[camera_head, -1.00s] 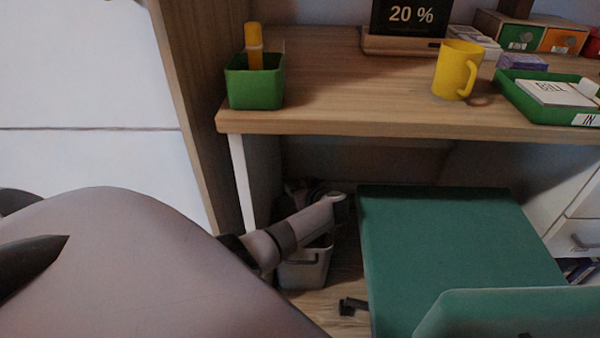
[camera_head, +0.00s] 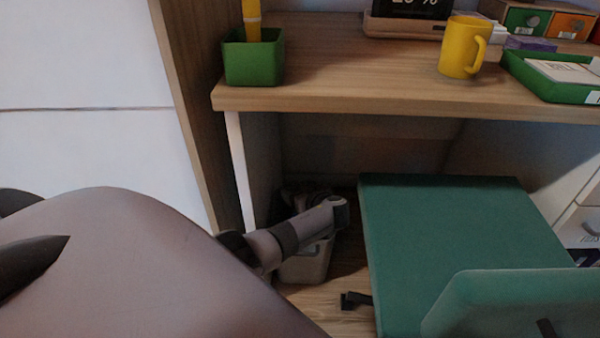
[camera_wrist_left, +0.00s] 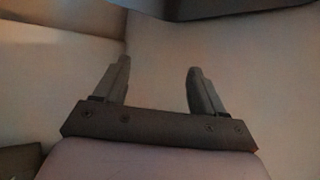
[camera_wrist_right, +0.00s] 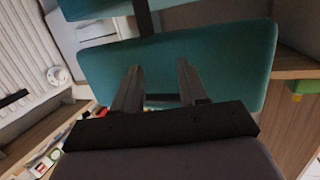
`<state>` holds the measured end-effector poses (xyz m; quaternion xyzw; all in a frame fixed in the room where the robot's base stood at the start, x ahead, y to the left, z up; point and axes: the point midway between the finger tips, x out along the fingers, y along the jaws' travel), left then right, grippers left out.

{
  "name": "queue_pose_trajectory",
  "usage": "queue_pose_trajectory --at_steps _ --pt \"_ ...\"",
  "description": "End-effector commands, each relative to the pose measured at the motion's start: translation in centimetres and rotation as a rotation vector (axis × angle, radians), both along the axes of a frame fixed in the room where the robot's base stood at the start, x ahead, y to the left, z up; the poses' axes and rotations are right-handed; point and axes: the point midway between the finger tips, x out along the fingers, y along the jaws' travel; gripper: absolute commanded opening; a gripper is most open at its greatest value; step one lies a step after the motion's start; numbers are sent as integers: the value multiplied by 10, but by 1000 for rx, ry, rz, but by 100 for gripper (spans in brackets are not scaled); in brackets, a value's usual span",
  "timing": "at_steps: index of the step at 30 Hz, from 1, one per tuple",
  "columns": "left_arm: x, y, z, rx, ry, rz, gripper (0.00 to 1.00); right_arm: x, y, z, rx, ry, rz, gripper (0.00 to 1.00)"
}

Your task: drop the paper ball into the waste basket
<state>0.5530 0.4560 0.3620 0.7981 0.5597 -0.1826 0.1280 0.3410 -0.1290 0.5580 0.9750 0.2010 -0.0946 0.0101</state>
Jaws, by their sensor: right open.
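A pale grey waste basket (camera_head: 306,266) stands on the floor under the desk, partly hidden behind my left arm. The paper ball is not visible in any view. My left arm reaches under the desk over the basket; its fingers are not clear in the head view. In the left wrist view my left gripper (camera_wrist_left: 158,68) is open, with nothing visible between its fingers and plain pale surfaces behind. In the right wrist view my right gripper (camera_wrist_right: 160,75) is open and empty, with the green chair behind its fingers.
The green chair (camera_head: 455,240) stands right of the basket. The wooden desk (camera_head: 370,95) above bears a green pen pot (camera_head: 253,62), a yellow mug (camera_head: 462,48) and a green tray (camera_head: 550,88). A wooden panel (camera_head: 188,100) rises at left.

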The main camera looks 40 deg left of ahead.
Motion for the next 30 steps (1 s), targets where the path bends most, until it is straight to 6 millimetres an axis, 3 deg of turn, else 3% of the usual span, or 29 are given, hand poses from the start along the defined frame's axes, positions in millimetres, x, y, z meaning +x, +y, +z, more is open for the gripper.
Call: queue_pose_trajectory --at_steps 8,21,30 --pt "-1 -2 1 -1 0 -1 69 0 0 2 2 1 1 43" --pt "-19 -53 29 -1 -1 -3 69 7 16 -1 102 143 29 43" --pt "-22 -61 31 0 0 0 69 7 19 -4 119 163 35 43"
